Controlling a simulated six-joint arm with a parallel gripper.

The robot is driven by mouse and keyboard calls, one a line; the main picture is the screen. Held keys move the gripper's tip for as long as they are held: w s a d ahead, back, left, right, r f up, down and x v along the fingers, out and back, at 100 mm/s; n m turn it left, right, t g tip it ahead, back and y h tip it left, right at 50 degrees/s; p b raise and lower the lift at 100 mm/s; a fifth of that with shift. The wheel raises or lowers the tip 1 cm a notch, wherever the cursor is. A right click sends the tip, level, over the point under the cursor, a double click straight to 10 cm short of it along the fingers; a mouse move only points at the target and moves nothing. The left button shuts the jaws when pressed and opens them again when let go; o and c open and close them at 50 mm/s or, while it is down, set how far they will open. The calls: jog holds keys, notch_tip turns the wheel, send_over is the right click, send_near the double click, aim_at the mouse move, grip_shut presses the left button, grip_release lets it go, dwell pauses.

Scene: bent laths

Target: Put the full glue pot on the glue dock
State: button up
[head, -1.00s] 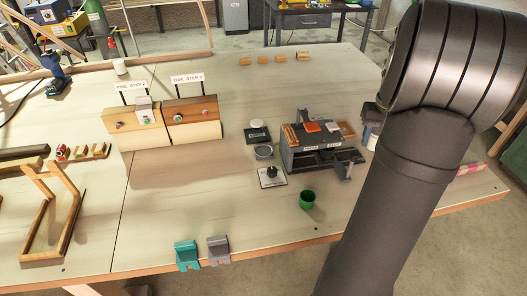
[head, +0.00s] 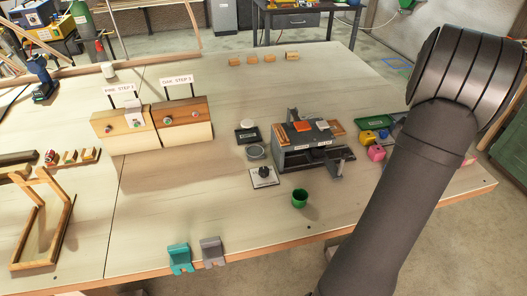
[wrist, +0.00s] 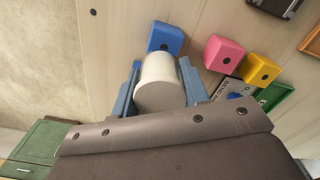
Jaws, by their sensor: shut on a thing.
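In the wrist view my gripper (wrist: 160,66) is shut on a pale cream, round pot (wrist: 164,94), with one blue-grey finger on each side. How full the pot is cannot be seen. In the head view my arm hides the gripper and the pot. A grey plate with lettering (wrist: 224,89) lies beyond the right finger in the wrist view, with a small blue round part on it. Its lettering is too small to read surely, so I cannot tell if it is the glue dock.
Around the gripper are a blue block (wrist: 165,37), a pink block (wrist: 223,53), a yellow block (wrist: 261,70) and a green tray (wrist: 273,97). A dark tool station (head: 310,150) and a green cup (head: 299,198) stand left of my arm.

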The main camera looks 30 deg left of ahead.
jog(key=s+a+r+n, duration=0.2)
jog(key=a+r, duration=0.2)
jog(key=a, duration=0.8)
jog(key=s+a+r+n, duration=0.2)
jog(key=a+r, duration=0.2)
jog(key=a, duration=0.8)
jog(key=s+a+r+n, duration=0.2)
jog(key=a+r, duration=0.3)
jog(key=a, duration=0.6)
jog(key=n, duration=1.5)
send_over(255, 151)
notch_tip(255, 151, down, 8)
notch_tip(255, 151, down, 10)
jog(key=shift+s+r, duration=0.1)
jog(key=shift+r, duration=0.05)
jog(key=o, duration=1)
jog(key=shift+c, duration=0.2)
